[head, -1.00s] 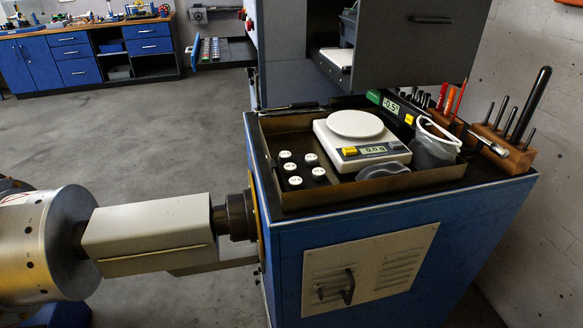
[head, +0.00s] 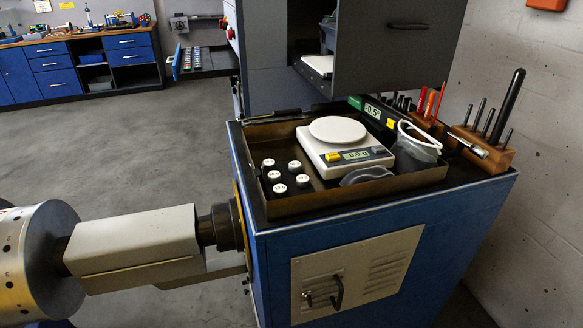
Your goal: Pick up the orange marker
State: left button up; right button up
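Slim red and orange-red pen-like things stand upright in a small wooden block at the back right of the blue cabinet's top. The more orange one (head: 440,99) leans slightly at the right of this group and looks like the orange marker. A redder one (head: 421,100) stands to its left. Their lower ends are hidden in the wooden block (head: 425,125). Neither of my grippers shows in the head view.
A tray (head: 310,208) holds a white scale (head: 350,155), several white-capped weights (head: 280,188) and a clear bag (head: 415,153). A second wooden block (head: 480,150) holds dark tools on the right. A grey cabinet (head: 395,60) rises behind. Open floor (head: 150,140) lies left.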

aim_at(432, 97)
jog(key=i+l+z, duration=0.15)
jog(key=l, duration=0.2)
jog(key=i+l+z, duration=0.2)
jog(key=l+z, duration=0.15)
jog(key=l, duration=0.25)
jog(key=u, duration=1.25)
jog(key=z, duration=1.25)
